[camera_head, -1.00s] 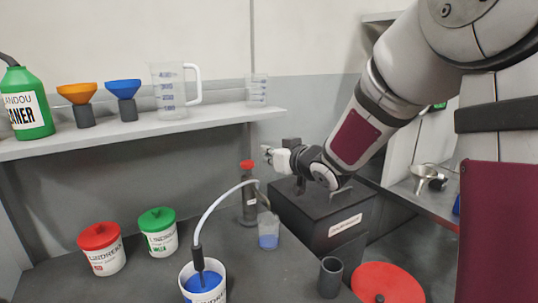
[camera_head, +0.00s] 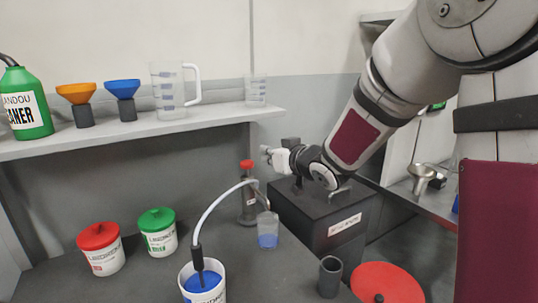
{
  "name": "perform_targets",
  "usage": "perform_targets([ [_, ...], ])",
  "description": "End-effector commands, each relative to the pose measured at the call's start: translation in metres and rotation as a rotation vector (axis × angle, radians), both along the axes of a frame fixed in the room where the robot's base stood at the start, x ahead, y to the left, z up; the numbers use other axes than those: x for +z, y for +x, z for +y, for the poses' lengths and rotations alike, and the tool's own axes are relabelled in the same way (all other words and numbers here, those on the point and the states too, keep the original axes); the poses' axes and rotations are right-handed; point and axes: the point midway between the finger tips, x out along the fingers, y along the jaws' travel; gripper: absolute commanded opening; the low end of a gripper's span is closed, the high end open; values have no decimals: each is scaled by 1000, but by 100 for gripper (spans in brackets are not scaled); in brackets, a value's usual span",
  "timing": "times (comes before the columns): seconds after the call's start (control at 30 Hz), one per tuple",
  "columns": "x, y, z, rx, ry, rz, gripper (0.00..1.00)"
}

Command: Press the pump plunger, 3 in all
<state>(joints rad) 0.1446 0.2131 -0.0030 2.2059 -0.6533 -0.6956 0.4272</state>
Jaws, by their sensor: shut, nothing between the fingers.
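The pump (camera_head: 247,207) is a dark upright cylinder on the bench, with a red plunger top (camera_head: 246,164). A pale hose runs from the pump to a white tub of blue liquid (camera_head: 203,288) at the front. A clear beaker with some blue liquid (camera_head: 267,231) stands just right of the pump. My gripper (camera_head: 266,153) is shut and empty, pointing left. In the picture it is right of and slightly above the red plunger top, apart from it.
A dark box (camera_head: 325,215) stands right of the pump under my wrist. Tubs with a red lid (camera_head: 99,245) and a green lid (camera_head: 158,230) stand left. A dark cup (camera_head: 330,276) and red disc (camera_head: 386,284) are front right. A shelf (camera_head: 150,129) with funnels and jugs runs behind.

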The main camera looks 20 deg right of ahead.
Motion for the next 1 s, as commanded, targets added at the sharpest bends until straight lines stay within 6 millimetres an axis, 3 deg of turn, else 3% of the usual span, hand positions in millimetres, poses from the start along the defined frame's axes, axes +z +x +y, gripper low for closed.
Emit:
perform_targets([
  [0.87,1,0,0,-2,-1,1,0],
  [1.0,9,-12,-7,-42,-27,27,0],
])
